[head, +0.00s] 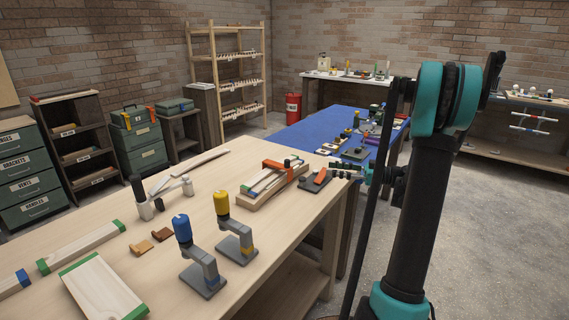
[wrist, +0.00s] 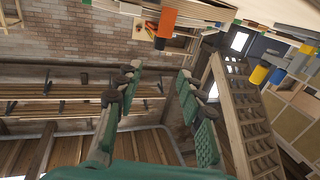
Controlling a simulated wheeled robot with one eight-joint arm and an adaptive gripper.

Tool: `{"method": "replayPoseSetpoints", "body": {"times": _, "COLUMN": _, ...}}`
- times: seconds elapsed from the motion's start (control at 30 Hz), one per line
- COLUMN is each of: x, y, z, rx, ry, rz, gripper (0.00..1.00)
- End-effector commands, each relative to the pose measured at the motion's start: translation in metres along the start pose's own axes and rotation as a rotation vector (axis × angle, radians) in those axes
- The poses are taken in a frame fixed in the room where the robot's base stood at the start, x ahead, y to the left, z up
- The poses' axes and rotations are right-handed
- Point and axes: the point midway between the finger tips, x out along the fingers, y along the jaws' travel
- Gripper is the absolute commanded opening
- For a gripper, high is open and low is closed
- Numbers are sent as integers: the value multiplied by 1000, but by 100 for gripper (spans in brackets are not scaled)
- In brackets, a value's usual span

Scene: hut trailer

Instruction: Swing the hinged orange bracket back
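A small orange bracket (head: 320,177) sits on a dark grey plate at the right edge of the wooden workbench (head: 225,180). A second orange piece (head: 275,165) lies across a wooden block just left of it; I cannot tell for certain which one is hinged. My gripper (head: 338,171) is beside the bracket on its right, by the bench edge; the head view does not show clearly whether they touch. In the wrist view my gripper (wrist: 158,75) has its two fingers spread with nothing between them. An orange part (wrist: 166,22) shows beyond the fingertips there.
A blue-capped clamp (head: 183,230) and a yellow-capped clamp (head: 222,203) stand on the bench's near part. Wooden boards (head: 100,290) lie at the left. A blue-topped table (head: 310,128) with small parts is behind. Floor at the right (head: 500,220) is clear.

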Motion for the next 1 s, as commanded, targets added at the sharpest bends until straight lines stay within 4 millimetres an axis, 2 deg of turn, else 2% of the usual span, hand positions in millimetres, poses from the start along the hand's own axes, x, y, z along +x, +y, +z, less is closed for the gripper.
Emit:
{"method": "replayPoseSetpoints", "body": {"times": 0.17, "x": 15, "y": 0, "z": -1, "rx": -7, "ry": 5, "rz": -5, "gripper": 39}}
{"method": "replayPoseSetpoints", "body": {"times": 0.8, "x": 138, "y": -1, "z": -1, "rx": -5, "ry": 3, "rz": -4, "gripper": 39}}
{"method": "replayPoseSetpoints", "body": {"times": 1.0, "x": 163, "y": -1, "z": -1, "rx": -5, "ry": 3, "rz": -3, "gripper": 39}}
